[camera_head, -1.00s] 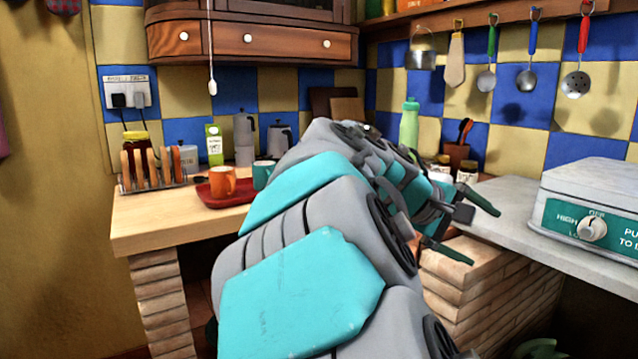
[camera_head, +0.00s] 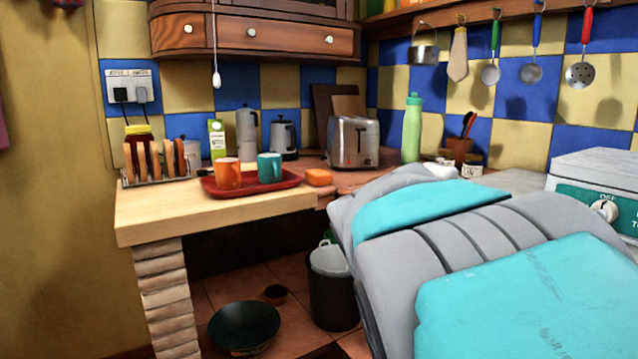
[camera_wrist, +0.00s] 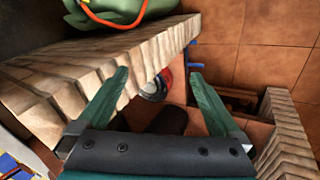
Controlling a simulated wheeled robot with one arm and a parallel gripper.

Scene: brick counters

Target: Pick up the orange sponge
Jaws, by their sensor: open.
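The orange sponge (camera_head: 319,177) lies on the counter just right of the red tray, in the head view. It does not show in the wrist view. My gripper (camera_wrist: 160,90) is open and empty in the wrist view, its two green fingers spread apart. It points down past brick counter sides toward the tiled floor, away from the sponge. In the head view my arm fills the lower right and the gripper is out of sight.
A red tray (camera_head: 290,180) holds an orange mug (camera_head: 228,174) and a teal mug (camera_head: 270,168) left of the sponge. A toaster (camera_head: 353,142) stands behind it. A bin (camera_head: 332,290) and a dark bowl (camera_head: 244,326) are on the floor below the wooden counter (camera_head: 170,212).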

